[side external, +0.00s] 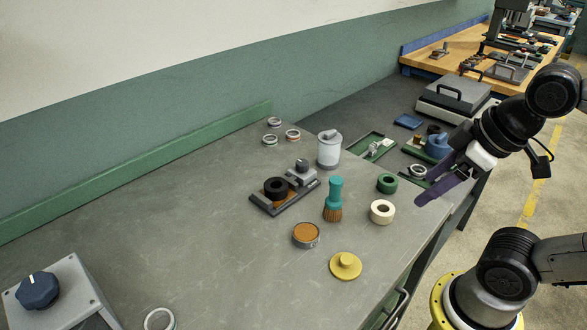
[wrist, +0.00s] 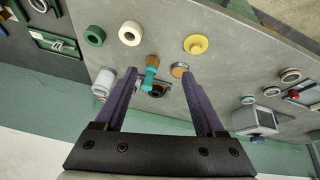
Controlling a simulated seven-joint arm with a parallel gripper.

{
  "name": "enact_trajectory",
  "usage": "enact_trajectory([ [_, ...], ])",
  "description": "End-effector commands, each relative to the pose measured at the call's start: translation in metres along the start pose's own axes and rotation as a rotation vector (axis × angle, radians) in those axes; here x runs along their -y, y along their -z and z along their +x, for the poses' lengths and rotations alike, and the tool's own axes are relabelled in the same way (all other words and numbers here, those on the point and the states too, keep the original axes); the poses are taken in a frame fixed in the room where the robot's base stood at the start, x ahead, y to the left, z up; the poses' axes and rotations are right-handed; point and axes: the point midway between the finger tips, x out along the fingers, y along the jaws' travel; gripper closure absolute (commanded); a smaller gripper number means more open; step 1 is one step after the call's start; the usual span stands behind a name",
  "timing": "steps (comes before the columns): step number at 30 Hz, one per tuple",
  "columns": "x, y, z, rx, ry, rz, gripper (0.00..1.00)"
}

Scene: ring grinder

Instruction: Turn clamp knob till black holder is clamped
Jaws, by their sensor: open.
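The black holder (side external: 276,187) is a short dark cylinder on a grey fixture plate (side external: 264,206) in the middle of the bench. A small dark knob (side external: 302,163) tops a grey block at the plate's far end; it looks like the clamp knob. I cannot tell whether the holder is clamped. My gripper (side external: 436,184) is open and empty, with long purple fingers, up at the right and well apart from the fixture. In the wrist view the open fingers (wrist: 159,75) frame the fixture (wrist: 158,91) from a distance; the brush and a finger partly cover it.
A teal brush (side external: 334,196), white canister (side external: 329,150), orange-topped tin (side external: 306,235), yellow knobbed disc (side external: 345,266), green roll (side external: 387,184) and cream roll (side external: 382,211) surround the fixture. A grey box with a blue knob (side external: 38,290) stands front left. The left bench is mostly bare.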

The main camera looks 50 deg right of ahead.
Motion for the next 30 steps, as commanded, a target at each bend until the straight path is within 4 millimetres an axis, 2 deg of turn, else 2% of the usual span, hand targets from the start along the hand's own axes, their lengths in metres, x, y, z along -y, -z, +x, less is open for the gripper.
enact_trajectory([
  [3, -0.006, 0.025, -0.021, -0.012, -0.004, -0.183, 0.28],
  [8, -0.018, 0.072, -0.041, 0.023, 0.007, -0.445, 0.28],
  [12, -0.031, 0.120, -0.046, 0.069, 0.034, -0.661, 0.28],
  [15, -0.042, 0.155, -0.041, 0.104, 0.063, -0.802, 0.28],
  [20, -0.060, 0.207, -0.019, 0.160, 0.122, -0.985, 0.28],
  [23, -0.071, 0.235, 0.004, 0.190, 0.163, -1.074, 0.28],
  [27, -0.086, 0.266, 0.046, 0.234, 0.225, -1.155, 0.28],
  [30, -0.095, 0.281, 0.080, 0.264, 0.263, -1.170, 0.28],
])
